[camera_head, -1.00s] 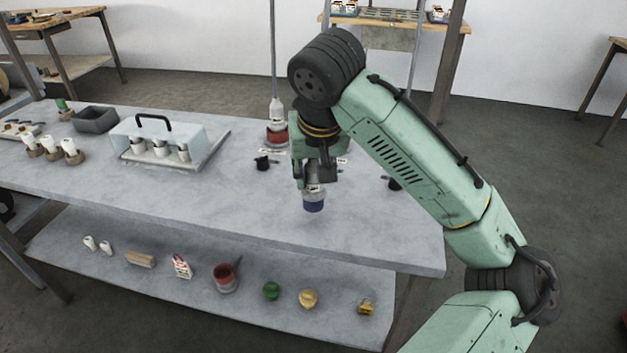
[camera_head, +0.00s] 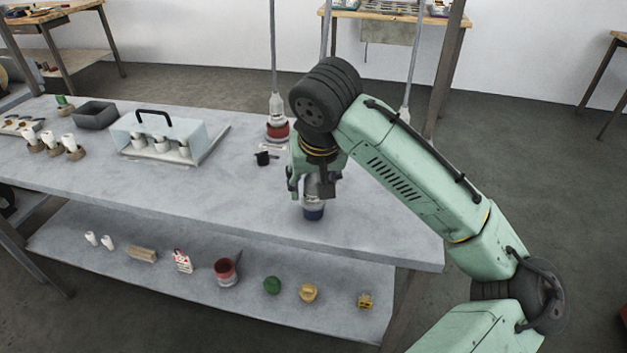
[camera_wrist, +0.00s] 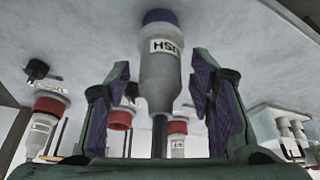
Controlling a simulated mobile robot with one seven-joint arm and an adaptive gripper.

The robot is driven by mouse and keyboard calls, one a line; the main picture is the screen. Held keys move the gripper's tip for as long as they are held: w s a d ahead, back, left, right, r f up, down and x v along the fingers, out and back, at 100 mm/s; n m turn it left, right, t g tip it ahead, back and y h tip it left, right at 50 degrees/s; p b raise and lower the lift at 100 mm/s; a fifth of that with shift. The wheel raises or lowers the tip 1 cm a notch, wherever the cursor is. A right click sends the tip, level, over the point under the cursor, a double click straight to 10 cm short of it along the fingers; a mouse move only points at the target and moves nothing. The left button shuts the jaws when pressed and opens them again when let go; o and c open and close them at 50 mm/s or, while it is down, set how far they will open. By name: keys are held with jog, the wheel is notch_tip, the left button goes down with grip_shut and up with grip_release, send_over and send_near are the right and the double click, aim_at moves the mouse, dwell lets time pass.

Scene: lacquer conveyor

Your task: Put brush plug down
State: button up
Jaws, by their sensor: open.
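The brush plug (camera_head: 313,213) has a grey body with a label and a blue end. It stands upright on the grey table, blue end down, near the front edge. In the wrist view the plug (camera_wrist: 160,70) sits between my fingers, its blue end meeting the surface. My gripper (camera_head: 310,190) points down around it, fingers open. In the wrist view my gripper (camera_wrist: 162,95) shows a gap on both sides of the plug. My fingers hide part of its body in the head view.
A red plug unit (camera_head: 277,130) and a small black piece (camera_head: 263,158) stand behind my gripper. A clear-covered case (camera_head: 160,135) and a dark tray (camera_head: 95,114) are at left. A lower shelf (camera_head: 200,290) holds several small items. The table right of the plug is clear.

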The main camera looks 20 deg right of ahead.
jog(key=shift+r, duration=0.25)
jog(key=b+v, duration=0.1)
jog(key=v, duration=1)
jog(key=shift+s+r, duration=0.2)
jog(key=shift+r, duration=0.15)
jog(key=shift+a, duration=0.1)
